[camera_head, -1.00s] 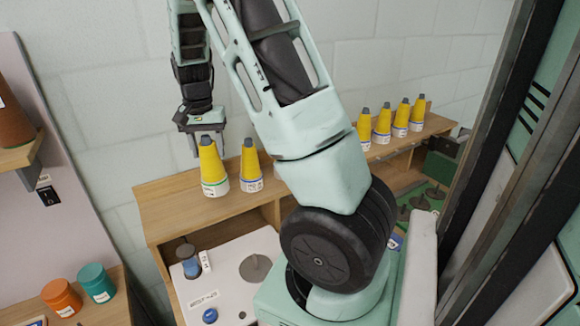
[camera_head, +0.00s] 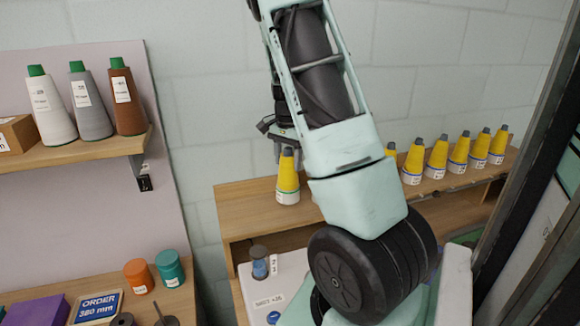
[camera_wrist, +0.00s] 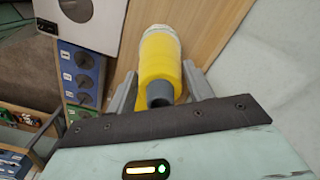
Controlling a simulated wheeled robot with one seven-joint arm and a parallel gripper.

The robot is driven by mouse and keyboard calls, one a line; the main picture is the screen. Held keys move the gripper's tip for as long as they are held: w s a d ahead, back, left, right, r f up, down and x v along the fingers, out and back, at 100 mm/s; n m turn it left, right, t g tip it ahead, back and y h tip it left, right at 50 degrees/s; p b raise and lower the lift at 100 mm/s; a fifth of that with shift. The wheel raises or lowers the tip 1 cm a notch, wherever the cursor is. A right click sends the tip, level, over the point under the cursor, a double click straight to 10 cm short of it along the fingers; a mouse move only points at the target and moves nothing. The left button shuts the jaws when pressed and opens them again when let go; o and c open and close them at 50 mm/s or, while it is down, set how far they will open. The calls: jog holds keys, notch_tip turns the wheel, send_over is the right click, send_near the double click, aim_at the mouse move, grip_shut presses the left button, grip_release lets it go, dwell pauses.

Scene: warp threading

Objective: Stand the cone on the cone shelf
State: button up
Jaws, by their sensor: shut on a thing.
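A yellow cone (camera_head: 288,172) with a grey tip and a white labelled base stands upright in the head view, at the left end of the wooden shelf (camera_head: 240,198). My gripper (camera_head: 284,148) is at its top, partly hidden by my arm. In the wrist view the yellow cone (camera_wrist: 160,60) lies between the two fingers of my gripper (camera_wrist: 160,88), which are shut on it. I cannot tell whether its base touches the wood. A wall shelf (camera_head: 85,152) at upper left holds a white cone (camera_head: 50,108), a grey cone (camera_head: 90,105) and a brown cone (camera_head: 127,102), all green-tipped.
Several more yellow cones (camera_head: 437,157) stand in a row to the right. My arm hides part of the row. Orange (camera_head: 138,275) and teal (camera_head: 170,268) jars and an order sign (camera_head: 97,306) sit at lower left. A cardboard box (camera_head: 17,134) is on the wall shelf's left.

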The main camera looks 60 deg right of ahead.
jog(key=shift+f+p, duration=0.3)
jog(key=shift+f, duration=1.4)
jog(key=o, duration=0.9)
notch_tip(320, 180, up, 12)
jog(key=b, duration=0.2)
